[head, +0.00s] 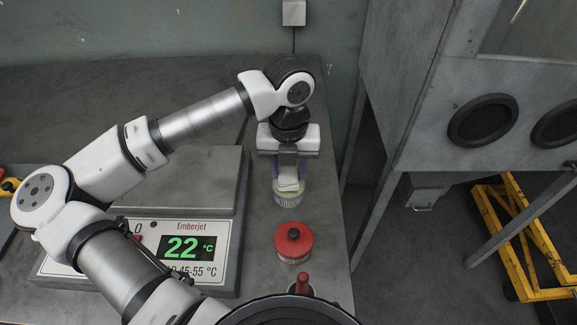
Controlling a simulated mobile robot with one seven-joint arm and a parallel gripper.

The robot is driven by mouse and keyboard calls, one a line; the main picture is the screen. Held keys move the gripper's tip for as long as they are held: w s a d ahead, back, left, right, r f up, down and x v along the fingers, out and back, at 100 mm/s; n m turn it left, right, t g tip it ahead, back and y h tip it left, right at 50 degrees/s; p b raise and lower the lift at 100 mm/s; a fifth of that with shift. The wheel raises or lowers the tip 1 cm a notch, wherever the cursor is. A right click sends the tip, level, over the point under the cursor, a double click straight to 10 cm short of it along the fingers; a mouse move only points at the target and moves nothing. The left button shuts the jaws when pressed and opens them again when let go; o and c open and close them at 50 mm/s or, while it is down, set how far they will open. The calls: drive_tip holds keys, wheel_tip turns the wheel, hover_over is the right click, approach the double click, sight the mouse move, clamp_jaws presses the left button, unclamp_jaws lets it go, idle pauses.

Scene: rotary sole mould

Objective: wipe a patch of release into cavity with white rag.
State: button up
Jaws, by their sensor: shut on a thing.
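My gripper (288,184) points down at the right side of the bench, shut on a small folded white rag (289,186). The rag is directly over a round pale tin (288,199) and hides much of its top. I cannot tell whether the rag touches the tin's contents or hangs just above them. The mould cavity cannot be made out in this view.
A heater unit (188,247) reading 22 °C sits to the left, partly behind my arm. A grey cabinet (430,120) and yellow frame (515,240) are at the right, beyond the bench edge.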

sight(289, 173)
drive_tip(key=shift+f+b, duration=0.45)
drive_tip(key=shift+b, duration=0.1)
idle(0.4)
drive_tip(key=shift+f+b, duration=0.1)
drive_tip(key=shift+b, duration=0.45)
idle(1.9)
drive_tip(key=shift+r+p, duration=1.35)
drive_tip(key=shift+r, duration=2.2)
drive_tip(key=shift+s, duration=0.1)
